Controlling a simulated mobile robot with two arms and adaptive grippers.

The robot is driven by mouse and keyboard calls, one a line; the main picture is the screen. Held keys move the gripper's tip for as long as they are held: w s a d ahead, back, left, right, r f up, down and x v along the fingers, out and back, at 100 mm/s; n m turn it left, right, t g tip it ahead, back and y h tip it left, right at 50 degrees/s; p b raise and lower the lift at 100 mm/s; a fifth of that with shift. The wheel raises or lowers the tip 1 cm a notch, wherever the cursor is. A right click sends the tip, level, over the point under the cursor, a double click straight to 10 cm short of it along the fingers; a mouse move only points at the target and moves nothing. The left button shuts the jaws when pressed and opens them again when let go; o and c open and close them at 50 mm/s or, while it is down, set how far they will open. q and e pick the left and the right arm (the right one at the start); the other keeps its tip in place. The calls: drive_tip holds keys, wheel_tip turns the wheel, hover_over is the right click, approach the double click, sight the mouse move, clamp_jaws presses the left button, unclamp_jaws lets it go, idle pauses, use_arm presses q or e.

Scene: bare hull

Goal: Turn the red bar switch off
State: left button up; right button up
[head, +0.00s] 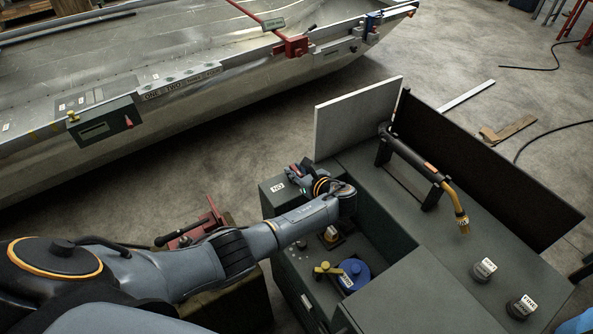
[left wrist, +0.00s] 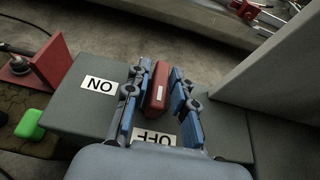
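The red bar switch (left wrist: 157,87) sits on a dark grey box top in the left wrist view. Its long side runs nearly up and down the picture, slightly tilted, with its lower end towards the OFF label (left wrist: 155,139). The ON label (left wrist: 99,85) lies to its left. My left gripper (left wrist: 158,76) is open, one blue finger on each side of the bar, with narrow gaps visible. In the head view, my left gripper (head: 306,176) is over the box beside the ON label (head: 277,187) and mostly hides the bar. My right gripper is not in view.
A pale upright panel (head: 354,118) stands close behind the gripper. A blue round knob (head: 354,274) and a yellow handle (head: 326,268) sit in the recess below my left arm. A black handle with a yellow nozzle (head: 424,171) stands to the right.

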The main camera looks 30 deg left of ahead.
use_arm(q)
drive_tip(key=shift+o, duration=0.3)
drive_tip(key=v, duration=1.2)
